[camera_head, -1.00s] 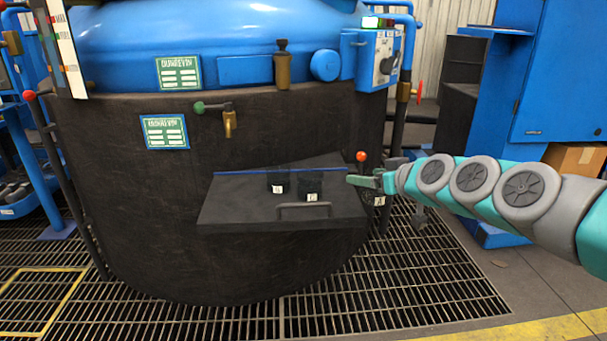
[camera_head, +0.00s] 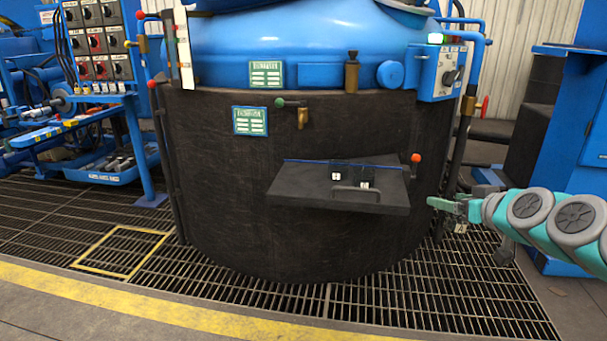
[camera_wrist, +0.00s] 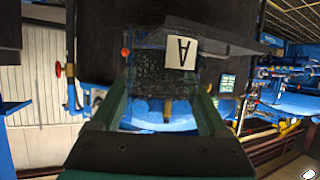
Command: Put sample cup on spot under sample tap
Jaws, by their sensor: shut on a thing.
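My gripper (camera_head: 446,206) is shut on a black cup with a white label marked A (camera_head: 460,228), right of the dark shelf and apart from it. In the wrist view the black cup (camera_wrist: 152,84) sits between the two green fingers, its label appearing upside down. I cannot make out a marked spot directly under the tap.
The dark shelf (camera_head: 300,193) carries two black cups with labels (camera_head: 336,176) and has a handle in front. A yellow-outlined square (camera_head: 78,264) lies on the floor grating at left. A control rack (camera_head: 97,40) and blue tool bench stand far left. The grating before the vessel is clear.

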